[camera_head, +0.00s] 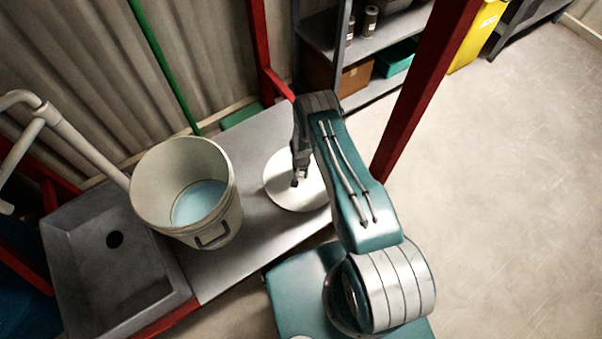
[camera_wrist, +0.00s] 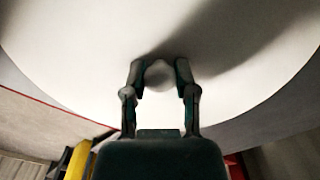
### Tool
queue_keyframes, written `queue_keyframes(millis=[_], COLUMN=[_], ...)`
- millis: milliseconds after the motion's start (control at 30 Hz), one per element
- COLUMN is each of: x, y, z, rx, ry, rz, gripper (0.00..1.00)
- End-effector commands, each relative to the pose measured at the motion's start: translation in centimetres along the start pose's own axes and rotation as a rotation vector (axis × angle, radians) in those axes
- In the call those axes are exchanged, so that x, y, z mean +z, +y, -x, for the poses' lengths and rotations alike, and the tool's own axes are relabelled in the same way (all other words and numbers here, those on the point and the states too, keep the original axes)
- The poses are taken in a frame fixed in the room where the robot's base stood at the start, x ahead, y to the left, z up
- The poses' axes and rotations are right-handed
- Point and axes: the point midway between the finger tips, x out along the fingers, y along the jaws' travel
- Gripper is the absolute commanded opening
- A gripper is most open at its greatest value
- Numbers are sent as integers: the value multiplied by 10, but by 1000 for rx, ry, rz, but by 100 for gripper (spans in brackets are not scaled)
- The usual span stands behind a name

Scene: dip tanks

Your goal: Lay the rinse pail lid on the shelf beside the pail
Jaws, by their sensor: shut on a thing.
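The rinse pail (camera_head: 186,188) is a cream bucket with a dark handle, standing open on the grey shelf (camera_head: 262,225) with pale blue liquid inside. The round white lid (camera_head: 285,190) is to the right of the pail, at or just above the shelf surface. In the wrist view the lid (camera_wrist: 70,50) fills most of the picture. My gripper (camera_head: 299,178) is over the middle of the lid. In the wrist view its two fingers (camera_wrist: 160,72) are shut on the lid's round knob (camera_wrist: 158,75). Whether the lid touches the shelf cannot be told.
A grey sink (camera_head: 80,260) with a pale pipe (camera_head: 85,150) is left of the pail. A red post (camera_head: 425,95) rises right of my arm. A green pole (camera_head: 165,65) stands behind the pail. A rack (camera_head: 375,40) with cans and bins is at the back.

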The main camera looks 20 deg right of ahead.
Motion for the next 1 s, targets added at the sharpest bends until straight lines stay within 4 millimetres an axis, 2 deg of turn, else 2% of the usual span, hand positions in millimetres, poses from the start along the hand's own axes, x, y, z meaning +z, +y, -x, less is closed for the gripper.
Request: queue_keyframes(millis=[133,167,200,233,667,767,1000], x=[0,0,0,0,0,-1,-1], y=[0,0,0,0,0,-1,-1], z=[-2,-1,-1,-1,2,13,53], rx=[0,0,0,0,0,-1,-1], ry=[1,0,0,0,1,2,3], rz=[0,0,0,0,0,0,0], gripper=[0,50,68,72,72,72,72])
